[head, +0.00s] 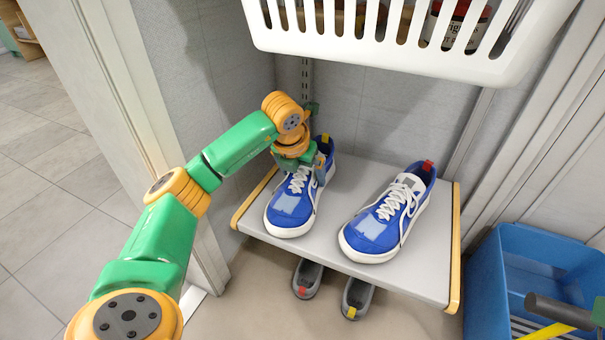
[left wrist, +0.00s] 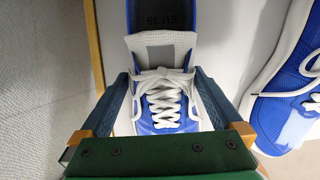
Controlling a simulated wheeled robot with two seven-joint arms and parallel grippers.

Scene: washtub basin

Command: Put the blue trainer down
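A blue trainer (head: 288,207) with white laces and a white sole stands on the grey shelf (head: 330,240), its toe toward the front edge. It appears to rest on the shelf. My left gripper (head: 307,165) reaches down over its ankle end. In the left wrist view, the trainer (left wrist: 163,105) lies between the two dark fingers, which lie close against its sides, apparently gripping it. A second blue trainer (head: 385,220) stands apart on the right of the same shelf, and its side shows in the wrist view (left wrist: 290,85).
A white slatted basket (head: 400,50) hangs above the shelf. Grey shoes with red and yellow tabs (head: 306,278) are below it. A blue bin (head: 490,285) with tools stands at the right. A door frame (head: 150,120) borders the left. Bare shelf shows between the trainers.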

